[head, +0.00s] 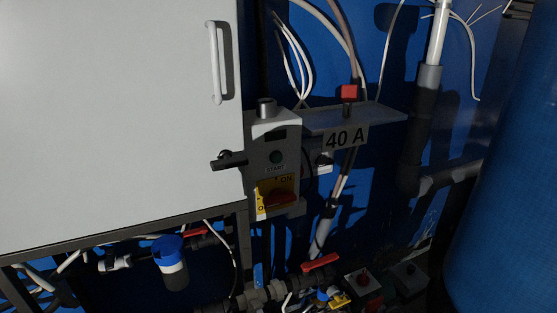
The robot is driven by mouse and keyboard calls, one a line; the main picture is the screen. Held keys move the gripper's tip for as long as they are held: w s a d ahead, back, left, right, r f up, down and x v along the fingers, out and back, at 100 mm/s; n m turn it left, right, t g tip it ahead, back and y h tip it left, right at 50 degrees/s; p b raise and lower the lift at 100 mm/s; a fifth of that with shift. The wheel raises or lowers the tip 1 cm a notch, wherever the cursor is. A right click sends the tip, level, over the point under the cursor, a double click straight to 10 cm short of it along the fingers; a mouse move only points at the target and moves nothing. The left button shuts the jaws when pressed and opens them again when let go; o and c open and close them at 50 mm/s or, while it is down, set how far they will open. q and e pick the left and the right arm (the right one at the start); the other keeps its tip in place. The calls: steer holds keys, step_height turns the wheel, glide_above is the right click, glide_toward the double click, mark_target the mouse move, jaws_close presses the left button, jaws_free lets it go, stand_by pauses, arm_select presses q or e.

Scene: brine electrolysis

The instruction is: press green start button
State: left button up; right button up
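The green start button (277,157) is a small dark green round button on the front of a narrow grey control box (257,150). A START label (275,169) sits just under it. Below that is a red rotary switch (279,198) on a yellow plate marked ON. A dark display-like window (275,135) is above the button. Nothing covers the button. Neither of my grippers shows in the head view.
A large white cabinet (110,110) with a white handle (215,62) fills the left. A black lever-like part (229,160) juts out left of the box. A grey shelf (350,118) with a 40 A sign (345,139) is at the right. Pipes and red-handled valves (320,262) lie below.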

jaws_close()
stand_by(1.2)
